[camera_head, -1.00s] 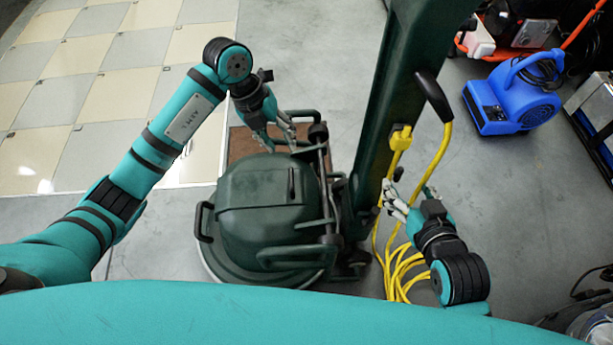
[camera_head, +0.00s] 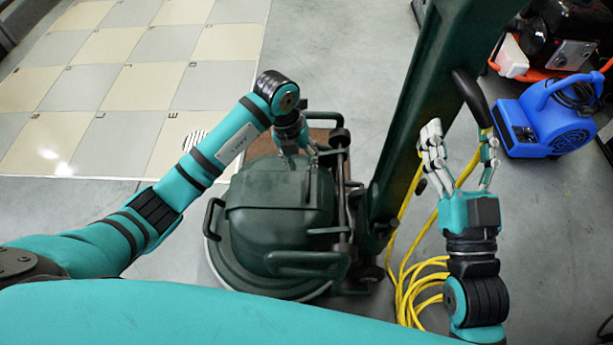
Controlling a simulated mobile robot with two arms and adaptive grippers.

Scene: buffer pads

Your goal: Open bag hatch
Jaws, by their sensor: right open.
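The dark green floor machine (camera_head: 278,200) stands below me with its rounded lid upward. I cannot tell which part of it is the bag hatch. My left gripper (camera_head: 304,152) is at the far edge of the lid, beside the machine's frame bars. Its fingers are small and partly hidden, so I cannot tell whether they touch the machine or are open. My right gripper (camera_head: 461,160) is open and empty, fingers spread upward, to the right of the machine's upright column (camera_head: 440,85).
A yellow cord (camera_head: 402,290) hangs by the column and lies coiled on the floor. A blue blower (camera_head: 550,120) stands at the right, with an orange-framed machine (camera_head: 545,50) behind it. Checkered tiles (camera_head: 130,80) cover the upper left. Grey floor is clear at top centre.

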